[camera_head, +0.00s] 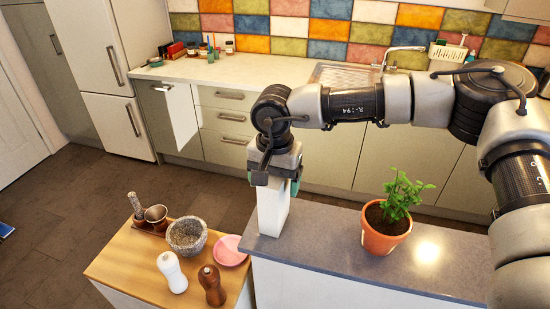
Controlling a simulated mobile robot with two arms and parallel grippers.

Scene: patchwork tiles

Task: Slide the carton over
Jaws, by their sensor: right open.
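A plain white upright carton (272,211) stands on the grey island counter (330,222), close to its left end. My right gripper (275,184) points down at the carton's top, its fingers open. It hides the top of the carton, and I cannot tell whether the fingers touch its sides. My right arm reaches in from the right, across the upper part of the view. My left gripper is not in view.
A potted plant (387,231) stands on the counter right of the carton, with bare counter between. A lower wooden top (130,259) at left holds a mortar (186,236), a pink bowl (229,251), a white mill (172,272) and a brown mill (212,285).

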